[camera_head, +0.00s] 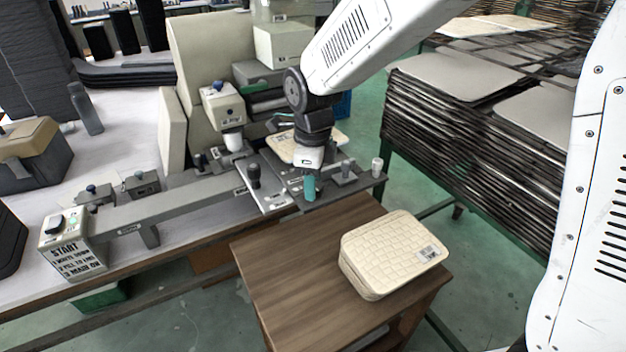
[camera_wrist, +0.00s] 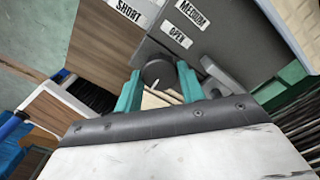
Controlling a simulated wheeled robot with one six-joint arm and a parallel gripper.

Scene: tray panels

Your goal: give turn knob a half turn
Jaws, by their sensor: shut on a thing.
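The turn knob (camera_wrist: 157,72) is a dark round knob with a white pointer line, seen in the wrist view at the edge of a grey panel (camera_wrist: 222,38). The panel carries labels reading SHORT, MEDIUM and OPEN. My gripper (camera_wrist: 159,76) has its teal fingers on either side of the knob and is shut on it. In the head view my gripper (camera_head: 309,187) points down at the near edge of the grey fixture, and its fingers hide the knob there.
A black-topped handle (camera_head: 254,174) stands left of my gripper on the fixture. A cream box (camera_head: 392,252) sits on a wooden stand (camera_head: 290,262) in front. A START box (camera_head: 73,247) is at the left. Racked trays (camera_head: 470,130) stand at the right.

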